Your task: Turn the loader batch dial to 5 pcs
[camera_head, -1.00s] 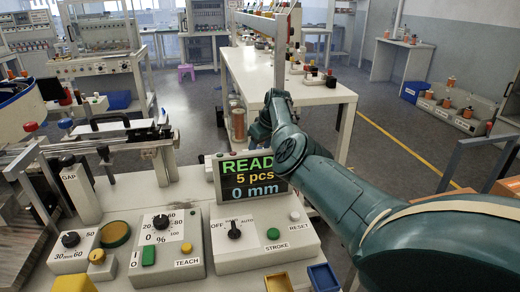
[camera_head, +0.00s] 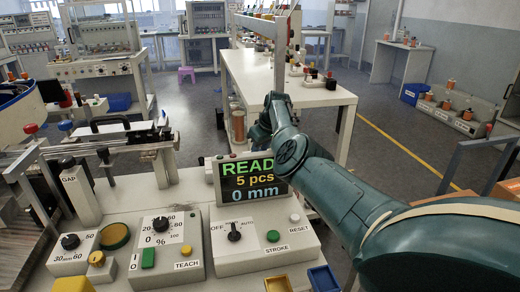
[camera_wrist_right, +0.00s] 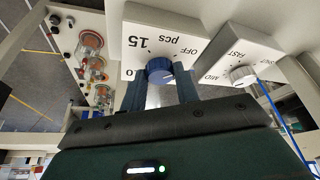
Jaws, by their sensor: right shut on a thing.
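The batch dial (camera_wrist_right: 159,68) is a dark blue knob on a white panel marked "pcs", "OFF" and "15" in the right wrist view. My right gripper (camera_wrist_right: 160,82) has its two dark fingers on either side of the knob and is shut on it. The knob's pointer is not clear, as the fingers cover part of it. In the head view, the dial and the right gripper are hidden behind my right arm. The display (camera_head: 253,178) reads "READY", cut off at its right, "5 pcs" and "0 mm". My left gripper is not in view.
A second, white knob (camera_wrist_right: 243,75) marked "FAST" and "MID" sits right of the dial. Control boxes with a percent dial (camera_head: 161,224) and a mode switch (camera_head: 234,235) stand in front of the display. Yellow (camera_head: 278,284) and blue (camera_head: 323,278) trays lie near the front.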

